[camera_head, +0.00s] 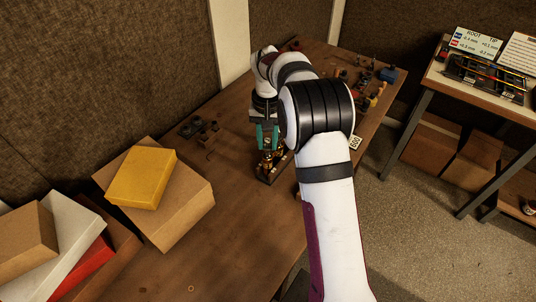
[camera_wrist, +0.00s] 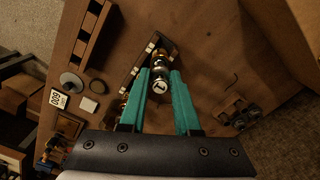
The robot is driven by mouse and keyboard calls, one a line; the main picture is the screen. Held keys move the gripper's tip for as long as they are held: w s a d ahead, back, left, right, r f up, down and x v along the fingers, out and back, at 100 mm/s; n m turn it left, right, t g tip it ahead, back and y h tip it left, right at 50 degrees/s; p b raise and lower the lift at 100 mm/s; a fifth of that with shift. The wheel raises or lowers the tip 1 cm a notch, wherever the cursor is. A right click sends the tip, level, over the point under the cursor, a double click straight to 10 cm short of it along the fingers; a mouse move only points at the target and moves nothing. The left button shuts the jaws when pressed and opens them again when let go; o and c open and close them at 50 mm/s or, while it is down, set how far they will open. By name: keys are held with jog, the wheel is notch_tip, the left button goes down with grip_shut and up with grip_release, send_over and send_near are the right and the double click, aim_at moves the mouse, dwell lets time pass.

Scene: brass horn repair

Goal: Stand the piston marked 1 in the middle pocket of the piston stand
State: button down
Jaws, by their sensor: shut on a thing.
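My gripper (camera_head: 267,136) points down at the piston stand, and its teal fingers also show in the wrist view (camera_wrist: 162,88). They are shut on the piston marked 1 (camera_wrist: 159,86), whose pale round top with a dark 1 sits between the fingertips. The piston stand (camera_wrist: 137,66) is a dark strip with white marks running diagonally under the gripper; it also shows in the head view (camera_head: 275,168). Other brass parts show close to the held piston and beside the left finger. Whether the held piston's lower end is in a pocket is hidden.
A yellow box (camera_head: 142,177) lies on a cardboard box (camera_head: 175,205) at the left of the wooden bench. Small dark parts (camera_head: 200,130) lie left of my gripper. A number card (camera_wrist: 59,99) and round pieces lie left in the wrist view. The bench front is clear.

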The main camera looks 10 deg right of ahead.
jog(key=shift+r, duration=3.5)
jog(key=s+d, duration=0.2)
jog(key=d, duration=0.4)
jog(key=s+d+f, duration=0.1)
jog(key=s+d, duration=0.2)
jog(key=d, duration=0.4)
jog(key=shift+s+d+f, duration=0.25)
jog(key=shift+s+f, duration=0.05)
jog(key=shift+f, duration=2.4)
jog(key=shift+f, duration=2.1)
jog(key=c, duration=0.5)
grip_release()
jog(key=shift+c, duration=0.2)
